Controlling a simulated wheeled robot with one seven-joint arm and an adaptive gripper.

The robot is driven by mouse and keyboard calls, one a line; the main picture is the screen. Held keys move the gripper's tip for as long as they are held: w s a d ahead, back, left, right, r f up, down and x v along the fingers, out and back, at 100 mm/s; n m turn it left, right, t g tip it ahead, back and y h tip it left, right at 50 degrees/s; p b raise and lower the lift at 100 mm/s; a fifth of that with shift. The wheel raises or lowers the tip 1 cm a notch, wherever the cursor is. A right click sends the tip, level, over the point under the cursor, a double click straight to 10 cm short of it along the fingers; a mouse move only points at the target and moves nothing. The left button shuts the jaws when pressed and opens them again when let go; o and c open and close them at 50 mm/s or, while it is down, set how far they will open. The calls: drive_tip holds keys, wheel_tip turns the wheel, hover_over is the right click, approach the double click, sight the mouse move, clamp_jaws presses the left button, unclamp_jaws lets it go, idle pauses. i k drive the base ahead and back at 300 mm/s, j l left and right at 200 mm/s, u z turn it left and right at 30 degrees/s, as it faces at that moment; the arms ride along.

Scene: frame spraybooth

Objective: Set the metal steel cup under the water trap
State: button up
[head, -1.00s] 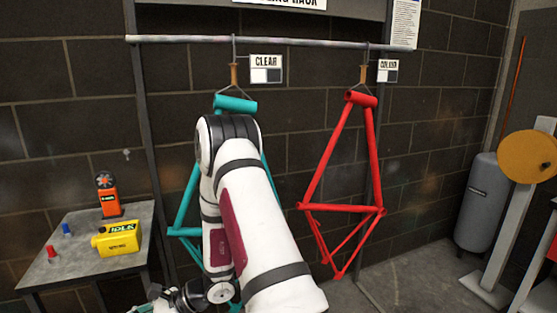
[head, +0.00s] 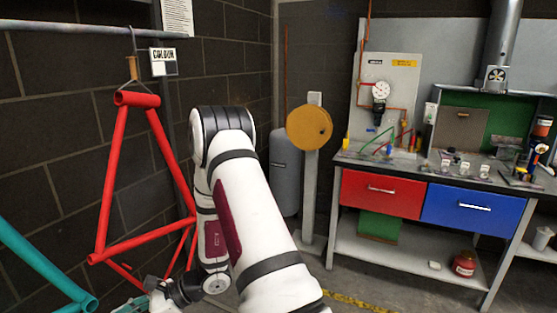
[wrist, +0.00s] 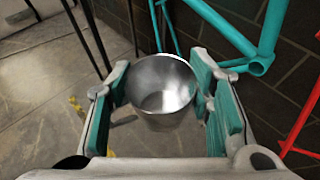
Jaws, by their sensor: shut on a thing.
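The steel cup (wrist: 162,82) is a shiny, open-topped metal cup, seen in the wrist view between my gripper's teal pads. My gripper (wrist: 160,100) is shut on it and holds it above the floor, its mouth toward the camera. In the head view, only part of my gripper (head: 150,301) shows at the bottom left, and I cannot make out the cup there. The water trap (head: 379,107) appears to be the dark unit below the round gauge on the pale wall panel, above the workbench's left end. It is well away to the right of my gripper.
The workbench (head: 345,157) carries small items and has red and blue drawers. A round tan disc (head: 309,127) on a post and a grey tank (head: 285,175) stand left of it. A red frame (head: 110,185) hangs at left, with a teal frame (head: 40,262) beside it.

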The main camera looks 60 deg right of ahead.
sight(372, 146)
drive_tip(key=z, duration=1.75)
drive_tip(key=i+j+z, duration=0.25)
drive_tip(key=i+j, duration=0.25)
drive_tip(key=i, duration=0.2)
drive_tip(key=i+j+z, duration=0.3)
drive_tip(key=i+j, duration=1.5)
drive_tip(key=k+j+u, duration=0.05)
